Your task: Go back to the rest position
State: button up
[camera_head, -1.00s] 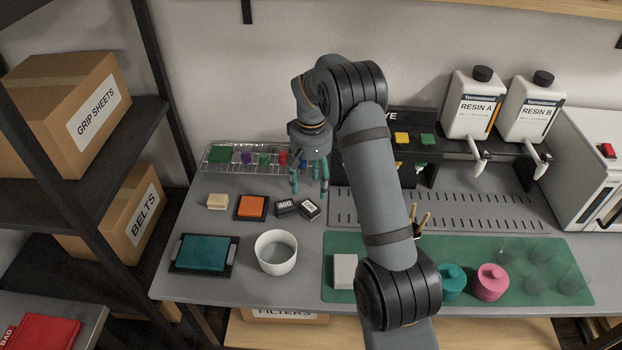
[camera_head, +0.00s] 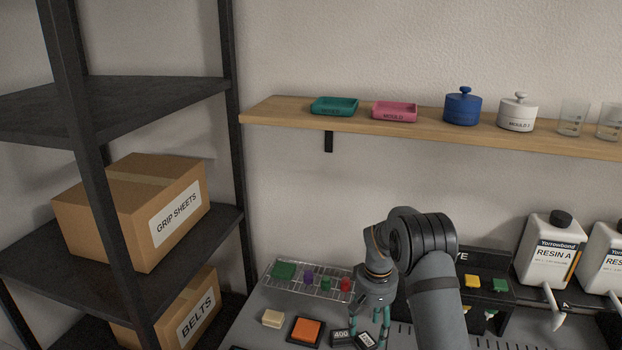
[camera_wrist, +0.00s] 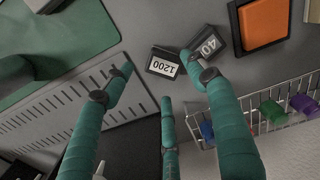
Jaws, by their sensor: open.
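My gripper (camera_head: 369,326), with teal fingers, is above the worktop near two small dark labelled blocks. In the wrist view its fingers (camera_wrist: 158,78) are spread apart with nothing held between them. The block marked 1200 (camera_wrist: 165,63) and the block marked 400 (camera_wrist: 209,45) lie on the grey surface beyond the fingertips; one finger overlaps the 400 block's edge. In the head view the 400 block (camera_head: 342,338) is close to the bottom edge, with the other block (camera_head: 366,341) beside it.
A wire rack (camera_head: 318,291) with coloured pieces stands behind the gripper. An orange pad (camera_head: 306,330) and a cream block (camera_head: 272,318) lie left. A wall shelf (camera_head: 300,116) holds trays and jars above. Resin bottles (camera_head: 548,250) stand right. Dark shelving (camera_head: 120,245) is left.

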aim_at(368, 341)
notch_tip(368, 341, down, 6)
jog(key=shift+s+r+p, duration=0.1)
jog(key=shift+r+p, duration=0.05)
jog(key=shift+p, duration=0.2)
jog(key=shift+r, duration=0.1)
notch_tip(368, 341, up, 2)
jog(key=shift+r, duration=0.45)
jog(key=shift+f, duration=0.1)
